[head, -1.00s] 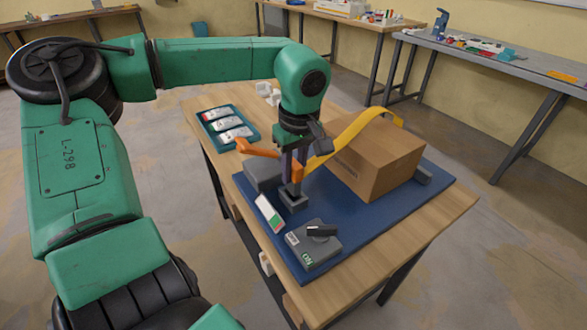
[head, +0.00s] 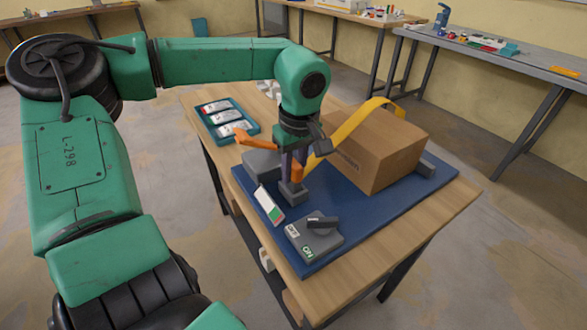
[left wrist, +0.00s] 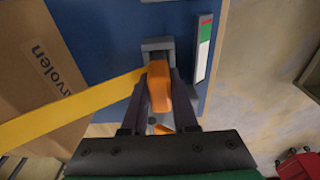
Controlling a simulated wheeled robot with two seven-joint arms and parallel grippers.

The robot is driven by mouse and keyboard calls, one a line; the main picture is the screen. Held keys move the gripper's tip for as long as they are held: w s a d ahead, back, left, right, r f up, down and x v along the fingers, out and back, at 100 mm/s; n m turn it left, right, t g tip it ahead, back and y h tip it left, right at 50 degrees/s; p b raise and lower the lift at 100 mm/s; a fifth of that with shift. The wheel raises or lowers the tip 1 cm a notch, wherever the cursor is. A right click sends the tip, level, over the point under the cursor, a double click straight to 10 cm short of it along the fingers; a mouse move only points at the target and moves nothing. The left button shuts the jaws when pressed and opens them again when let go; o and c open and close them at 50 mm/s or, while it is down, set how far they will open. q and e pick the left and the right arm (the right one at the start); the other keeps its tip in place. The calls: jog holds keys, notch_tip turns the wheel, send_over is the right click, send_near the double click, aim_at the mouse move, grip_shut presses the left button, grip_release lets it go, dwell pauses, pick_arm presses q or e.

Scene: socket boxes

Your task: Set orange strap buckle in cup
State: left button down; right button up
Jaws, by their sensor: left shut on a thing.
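The orange strap buckle (head: 297,172) hangs upright between the fingers of my left gripper (head: 293,165), which is shut on it. A yellow strap (head: 345,128) runs from the buckle to the cardboard box. The grey cup (head: 291,193) stands on the blue mat directly below the buckle in the head view. In the left wrist view, the buckle (left wrist: 158,92) points at the cup (left wrist: 157,44), and its tip overlaps the near edge of the cup. I cannot tell whether the tip is inside the cup. My right gripper is not in view.
The cardboard box (head: 372,152) stands on the blue mat (head: 345,210) to the right. A grey switch box (head: 314,240) and a white-green panel (head: 269,206) are in front. A teal tray (head: 246,139) is at the left. An orange piece (head: 235,129) lies near it.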

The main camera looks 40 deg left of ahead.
pick_arm(q)
jog(key=shift+f+b, duration=0.5)
jog(key=shift+f, duration=0.25)
jog(key=c, duration=0.6)
grip_release()
jog(key=shift+r, duration=0.1)
notch_tip(320, 180, up, 14)
jog(key=d+p, duration=0.1)
jog(key=shift+s+d+r, duration=0.15)
jog(key=shift+s+d, duration=0.1)
jog(key=shift+d, duration=0.1)
